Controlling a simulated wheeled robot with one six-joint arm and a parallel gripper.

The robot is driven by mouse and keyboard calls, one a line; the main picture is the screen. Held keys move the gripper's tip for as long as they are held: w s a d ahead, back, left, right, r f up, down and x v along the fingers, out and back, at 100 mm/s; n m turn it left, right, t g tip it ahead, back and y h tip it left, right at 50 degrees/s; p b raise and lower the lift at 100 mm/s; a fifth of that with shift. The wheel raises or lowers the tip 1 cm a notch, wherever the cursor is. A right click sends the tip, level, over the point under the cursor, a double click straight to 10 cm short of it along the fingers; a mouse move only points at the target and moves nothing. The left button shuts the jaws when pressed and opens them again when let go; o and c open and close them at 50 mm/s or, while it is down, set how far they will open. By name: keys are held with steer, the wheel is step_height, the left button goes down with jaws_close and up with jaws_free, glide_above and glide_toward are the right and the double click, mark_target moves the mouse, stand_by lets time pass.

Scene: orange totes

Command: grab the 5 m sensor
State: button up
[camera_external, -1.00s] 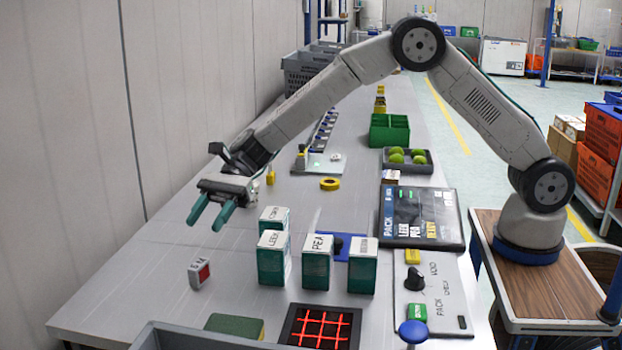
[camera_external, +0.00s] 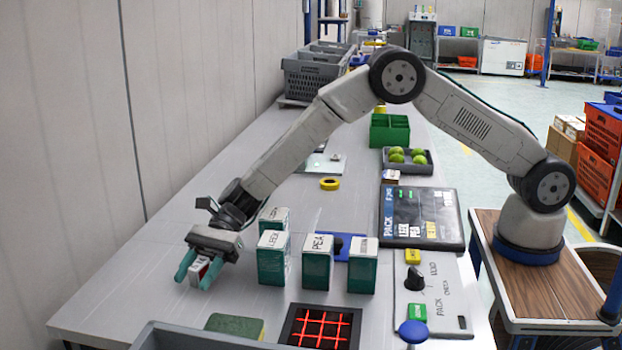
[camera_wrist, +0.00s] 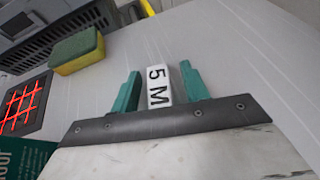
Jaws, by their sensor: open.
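My gripper (camera_external: 195,277) is open and low around the sensor, with one green finger on each side. A narrow gap shows on the left. I cannot tell whether the right finger touches it.
White-topped green boxes, marked LEEK (camera_external: 271,262) and PEA (camera_external: 317,265) among others, stand to the right of my gripper. A green and yellow sponge (camera_external: 236,325), a red-lit grid (camera_external: 320,327) and a grey crate (camera_external: 190,335) are in front. The table to the left is clear.

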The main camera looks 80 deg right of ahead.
steer(key=shift+w+a, duration=0.1)
steer(key=shift+a, duration=0.15)
jaws_close()
